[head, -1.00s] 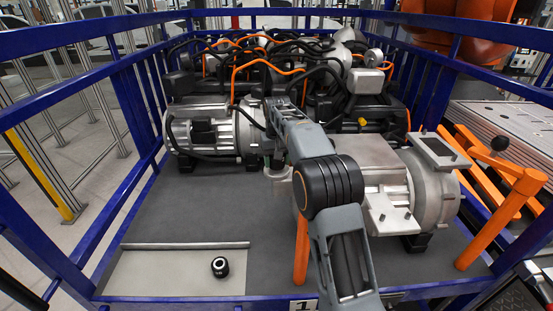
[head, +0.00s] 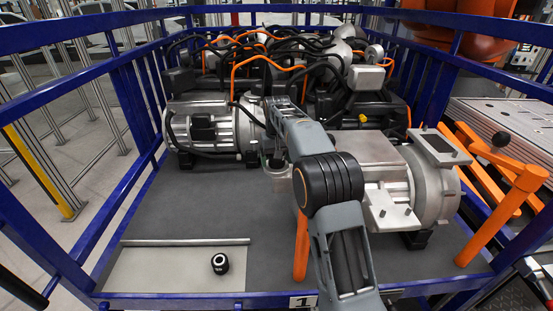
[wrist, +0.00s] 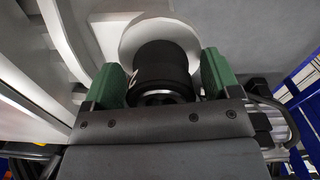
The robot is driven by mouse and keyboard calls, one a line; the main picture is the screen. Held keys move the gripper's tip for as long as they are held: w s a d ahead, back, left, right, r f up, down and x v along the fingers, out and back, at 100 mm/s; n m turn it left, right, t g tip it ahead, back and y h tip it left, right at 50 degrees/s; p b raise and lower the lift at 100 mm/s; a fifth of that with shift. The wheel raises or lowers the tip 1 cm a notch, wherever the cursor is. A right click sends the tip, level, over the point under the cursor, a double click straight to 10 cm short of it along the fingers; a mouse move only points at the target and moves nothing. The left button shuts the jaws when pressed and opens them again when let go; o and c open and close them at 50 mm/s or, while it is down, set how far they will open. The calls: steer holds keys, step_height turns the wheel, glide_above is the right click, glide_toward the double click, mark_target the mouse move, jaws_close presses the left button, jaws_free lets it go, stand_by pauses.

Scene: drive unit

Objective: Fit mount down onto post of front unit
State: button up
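The mount (wrist: 163,72) is a black cylinder between the two green fingers of my gripper (wrist: 163,80) in the wrist view. The fingers look closed on its sides. A pale round plate (wrist: 132,38) shows behind its far end; I cannot tell whether they touch. The post is hidden. In the head view my gripper (head: 277,160) is low at the left end of the front unit (head: 368,150), a silver drive unit, and my arm covers much of this area. The held mount is not clear there.
A second black mount (head: 220,263) with a white ring stands on a pale tray (head: 150,272) at front left. Another motor unit (head: 205,125) with orange and black cables lies behind. Blue rails (head: 110,215) and orange posts (head: 500,215) border the grey floor.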

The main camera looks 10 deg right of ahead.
steer(key=shift+o, duration=0.4)
step_height(320, 180, up, 14)
steer(key=p, duration=0.3)
steer(key=shift+a+f, duration=0.1)
stand_by(0.3)
